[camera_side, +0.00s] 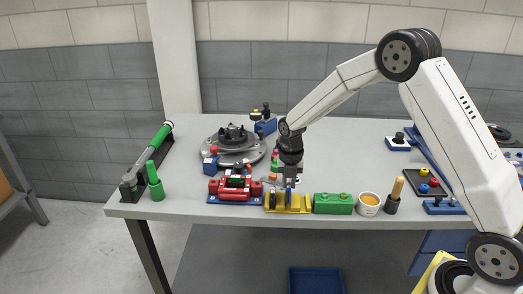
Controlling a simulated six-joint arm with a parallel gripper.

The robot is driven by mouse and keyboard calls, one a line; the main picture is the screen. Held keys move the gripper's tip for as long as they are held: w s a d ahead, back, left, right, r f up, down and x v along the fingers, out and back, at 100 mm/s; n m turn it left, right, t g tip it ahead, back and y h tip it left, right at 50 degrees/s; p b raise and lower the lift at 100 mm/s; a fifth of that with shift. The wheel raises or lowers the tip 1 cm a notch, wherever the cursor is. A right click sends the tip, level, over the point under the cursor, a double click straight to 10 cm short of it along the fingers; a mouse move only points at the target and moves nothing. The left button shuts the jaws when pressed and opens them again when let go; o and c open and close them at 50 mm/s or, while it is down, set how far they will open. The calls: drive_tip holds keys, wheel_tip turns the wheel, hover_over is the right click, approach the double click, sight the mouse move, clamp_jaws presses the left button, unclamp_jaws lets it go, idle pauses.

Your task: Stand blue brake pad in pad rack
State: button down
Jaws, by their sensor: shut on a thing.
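The yellow pad rack (306,207) stands near the table's front edge, left of a green block. My gripper (291,183) points down just above the rack. It is shut on the blue brake pad (289,195), a thin upright blue piece below the fingertips. The pad overlaps the rack's middle in this view; I cannot tell whether it is inside a slot or just above it. Other upright parts in the rack's left half are too small to make out.
A red fixture (236,188) is close left of the rack. A green block (333,204), a cup with orange contents (368,204) and a wooden-handled tool (396,190) stand to the right. A round grey disc assembly (234,148) lies behind. The table centre right is clear.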

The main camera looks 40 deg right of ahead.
drive_tip(key=shift+f, duration=0.6)
drive_tip(key=shift+f, duration=0.35)
drive_tip(key=c, duration=1)
unclamp_jaws()
drive_tip(key=shift+o, duration=0.2)
drive_tip(key=shift+r, duration=0.1)
drive_tip(key=shift+r, duration=1.35)
